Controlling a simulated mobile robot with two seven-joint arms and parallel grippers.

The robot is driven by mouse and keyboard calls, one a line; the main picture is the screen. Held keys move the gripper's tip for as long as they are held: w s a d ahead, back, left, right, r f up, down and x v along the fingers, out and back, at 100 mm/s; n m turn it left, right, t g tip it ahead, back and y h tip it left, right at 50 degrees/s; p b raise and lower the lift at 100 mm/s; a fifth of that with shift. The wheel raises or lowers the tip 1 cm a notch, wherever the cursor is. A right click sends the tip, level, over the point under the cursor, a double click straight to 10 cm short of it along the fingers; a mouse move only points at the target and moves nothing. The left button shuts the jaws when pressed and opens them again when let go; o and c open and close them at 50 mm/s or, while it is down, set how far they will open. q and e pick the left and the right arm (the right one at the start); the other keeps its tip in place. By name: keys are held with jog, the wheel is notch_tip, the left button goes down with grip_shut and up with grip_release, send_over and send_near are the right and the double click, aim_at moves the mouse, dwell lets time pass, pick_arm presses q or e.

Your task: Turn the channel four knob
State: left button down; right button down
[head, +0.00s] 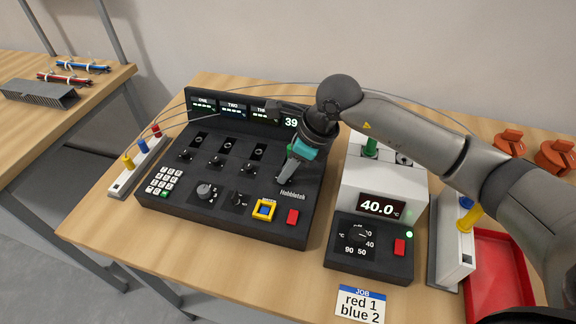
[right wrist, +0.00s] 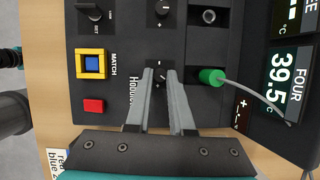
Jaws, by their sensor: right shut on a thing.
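The channel four knob (right wrist: 161,77) is a small black dial on the black control panel (head: 225,222). It lies between the fingertips of my right gripper (right wrist: 160,76), which is shut on it. In the head view, my right gripper (head: 282,178) comes down onto the right part of the panel and hides the knob. The channel four display (right wrist: 291,75) reads 39.5 °C in the right wrist view. In the head view, the arm partly covers this display (head: 291,122). My left gripper does not show in the head view.
A green plug (right wrist: 211,76) with a grey cable sits close beside the right gripper's fingers. The yellow-framed blue button (head: 264,210) and red button (head: 293,217) are near on the panel.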

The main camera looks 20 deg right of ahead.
jog(key=m, duration=0.2)
jog(key=m+t+h, duration=0.1)
jog(key=m, duration=0.2)
jog(key=shift+s+a+m+h, duration=0.15)
jog(key=shift+a+m+h, duration=0.05)
jog(key=shift+m+h, duration=0.1)
dwell(0.4)
jog(key=c, duration=0.8)
grip_release()
jog(key=v, duration=1.5)
jog(key=shift+s+a+r+p, duration=0.1)
jog(key=shift+s+p, duration=0.15)
jog(key=shift+p, duration=0.15)
